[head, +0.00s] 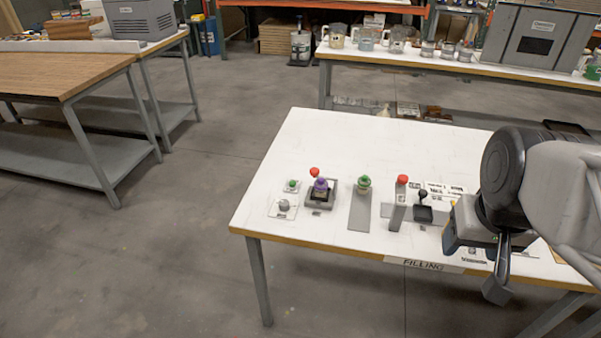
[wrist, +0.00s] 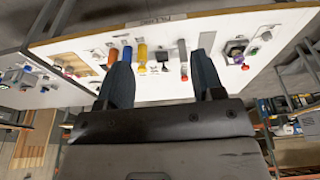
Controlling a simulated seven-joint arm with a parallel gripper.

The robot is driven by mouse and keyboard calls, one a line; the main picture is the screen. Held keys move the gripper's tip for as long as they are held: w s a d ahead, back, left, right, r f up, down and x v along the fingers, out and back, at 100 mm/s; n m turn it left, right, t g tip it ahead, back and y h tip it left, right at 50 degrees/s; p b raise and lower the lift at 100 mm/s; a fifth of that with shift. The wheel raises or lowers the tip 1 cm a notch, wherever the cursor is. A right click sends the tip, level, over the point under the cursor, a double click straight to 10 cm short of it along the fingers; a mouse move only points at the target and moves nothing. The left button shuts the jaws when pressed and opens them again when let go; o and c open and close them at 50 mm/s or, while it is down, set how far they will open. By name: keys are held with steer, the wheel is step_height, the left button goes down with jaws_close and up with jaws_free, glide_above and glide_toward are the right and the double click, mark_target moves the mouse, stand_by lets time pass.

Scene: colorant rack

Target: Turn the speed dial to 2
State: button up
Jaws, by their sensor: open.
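The speed dial looks to be the grey round knob (head: 284,205) on a small white plate near the table's left front corner. Its markings are too small to read. In the wrist view, which shows the table upside down, the knob (wrist: 266,36) is small at the upper right, outside the fingers. My gripper (head: 500,265) is at the table's right side, well to the right of the dial and apart from it. In the wrist view my gripper (wrist: 160,62) has its two dark fingers spread with nothing held between them.
Between dial and gripper stand a green button (head: 292,185), a purple-topped device (head: 320,187), a green-knobbed stand (head: 364,184), a red-topped lever (head: 402,181) and a black-knobbed device (head: 422,205). A FILLING label (head: 423,265) is on the front edge. White tabletop (head: 310,140) behind them is clear.

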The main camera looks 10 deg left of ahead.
steer(key=w+a+f+n, duration=0.1)
steer(key=w+a+n, duration=0.1)
steer(key=w+a, duration=0.3)
steer(key=w+a+n, duration=0.1)
steer(key=w+a, duration=0.1)
steer(key=w, duration=0.5)
steer(key=n+g, duration=0.3)
steer(key=n, duration=0.5)
glide_above(284, 203)
steer(key=f, duration=2.1)
steer(key=shift+d+f, duration=0.15)
steer(key=shift+d, duration=0.15)
steer(key=shift+w+a+f, duration=0.15)
steer(key=shift+a+f, duration=0.2)
steer(key=shift+a, duration=0.05)
steer(key=shift+f, duration=0.1)
steer(key=shift+f, duration=3.8)
